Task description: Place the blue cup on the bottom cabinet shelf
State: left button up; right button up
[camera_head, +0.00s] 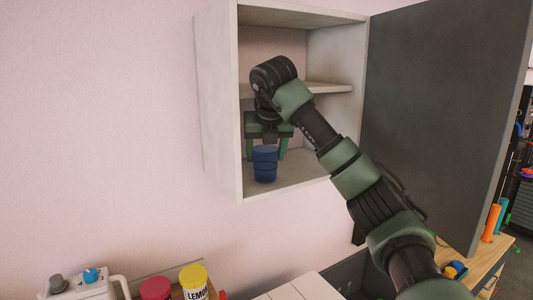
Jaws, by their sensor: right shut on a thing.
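The blue cup (265,166) is inside the open wall cabinet (218,110), at the level of the bottom shelf (305,166). It looks upright. I cannot tell for sure whether its base touches the shelf. My right gripper (267,148) reaches into the cabinet from the right, pointing down, and is shut on the cup, with its green fingers around it. The middle shelf (335,88) is behind and above the gripper, partly hidden by my right arm. My left gripper is not in view.
The dark cabinet door (445,110) stands open at the right, close to my right arm. Below are a white appliance (90,288), a red-lidded jar (156,288) and a yellow-lidded lemon jar (193,279). Orange and green objects stand on the wooden surface (485,258) at lower right.

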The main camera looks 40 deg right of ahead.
jog(key=shift+w+a+f, duration=0.1)
jog(key=shift+w, duration=0.15)
jog(key=o, duration=1.1)
jog(key=shift+w+f, duration=0.1)
jog(key=shift+w, duration=0.1)
jog(key=shift+s, duration=0.1)
jog(key=shift+s+r, duration=0.1)
jog(key=shift+r, duration=0.15)
jog(key=b+v, duration=0.2)
jog(key=shift+a+r, duration=0.2)
jog(key=shift+r, duration=0.05)
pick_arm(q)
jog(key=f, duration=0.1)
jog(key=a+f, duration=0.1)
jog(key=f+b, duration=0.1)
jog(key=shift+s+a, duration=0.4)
pick_arm(e)
jog(key=s+a, duration=0.2)
jog(key=s, duration=0.1)
jog(key=s+a, duration=0.2)
jog(key=s, duration=0.2)
jog(key=s+a, duration=0.2)
jog(key=s, duration=0.1)
jog(key=shift+s, duration=0.3)
jog(key=shift+d, duration=0.1)
